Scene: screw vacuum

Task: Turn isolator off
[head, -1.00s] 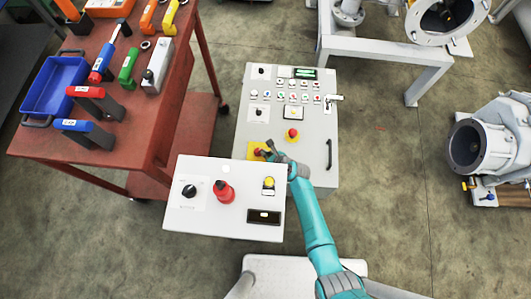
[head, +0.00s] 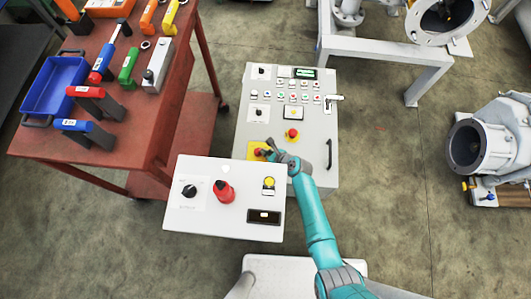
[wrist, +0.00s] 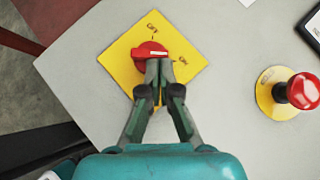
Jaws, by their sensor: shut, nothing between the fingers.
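The isolator is a red rotary knob (wrist: 148,50) on a yellow square plate (wrist: 122,53), on the light grey cabinet's face. The plate is marked OFF at the top and ON at the right. The white mark on the knob points right, towards ON. In the head view the isolator knob (head: 258,152) shows at the cabinet's lower left. My gripper (wrist: 158,64) is shut with nothing between its fingers. Its fingertips are at the near right side of the knob and overlap it in the picture; I cannot tell if they touch. In the head view my gripper (head: 266,152) hides part of the plate.
A red emergency button (wrist: 302,91) on a yellow disc is right of the isolator. The cabinet (head: 315,150) has several small buttons and a black handle (head: 329,154). A white box (head: 230,224) with a red knob stands in front. A red tool table (head: 150,135) is at the left.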

